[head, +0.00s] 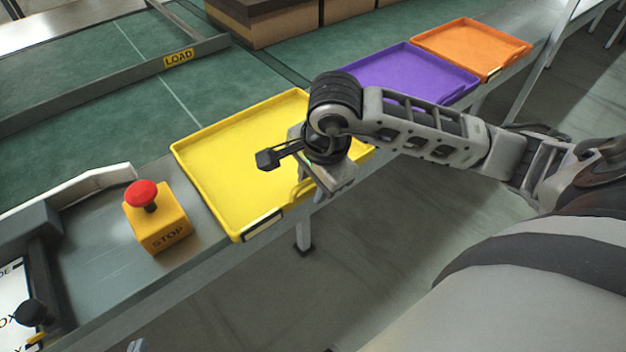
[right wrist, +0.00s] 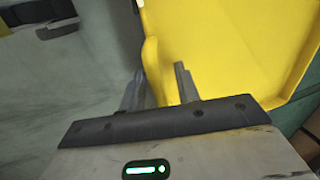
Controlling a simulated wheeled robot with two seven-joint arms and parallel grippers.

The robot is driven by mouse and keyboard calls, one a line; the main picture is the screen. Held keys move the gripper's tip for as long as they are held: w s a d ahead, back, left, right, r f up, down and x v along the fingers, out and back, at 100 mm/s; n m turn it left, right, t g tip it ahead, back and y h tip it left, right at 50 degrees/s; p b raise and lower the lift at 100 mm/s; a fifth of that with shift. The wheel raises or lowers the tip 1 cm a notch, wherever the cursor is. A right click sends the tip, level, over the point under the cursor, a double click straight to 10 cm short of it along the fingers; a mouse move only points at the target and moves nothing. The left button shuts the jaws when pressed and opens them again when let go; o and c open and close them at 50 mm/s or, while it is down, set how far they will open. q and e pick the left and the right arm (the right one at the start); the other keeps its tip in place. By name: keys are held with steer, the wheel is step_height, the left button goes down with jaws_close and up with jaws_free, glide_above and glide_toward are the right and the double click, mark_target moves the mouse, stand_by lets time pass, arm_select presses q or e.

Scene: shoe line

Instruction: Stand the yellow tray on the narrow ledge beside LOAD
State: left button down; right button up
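The yellow tray (head: 215,165) lies flat on the near edge of the line, its label facing front. It also fills the upper right of the right wrist view (right wrist: 235,45). My right gripper (head: 325,185) is over the tray's near rim. In the right wrist view, its fingers (right wrist: 160,85) stand apart, one either side of the rim, with a gap visible. The fingertips are partly hidden by the rim. The yellow LOAD label (head: 178,57) is on a grey rail (head: 120,78) farther back on the left. My left gripper is not clearly visible.
A yellow STOP box with a red button (head: 158,222) stands left of the tray. A purple tray (head: 405,72) and an orange tray (head: 470,48) lie to the right. Cardboard boxes (head: 280,22) stand behind. The green surface between tray and rail is clear.

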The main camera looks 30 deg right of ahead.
steer(key=shift+r, duration=0.6)
steer(key=p+v, duration=0.1)
steer(key=v, duration=1)
steer(key=shift+s, duration=0.15)
steer(key=shift+f, duration=0.1)
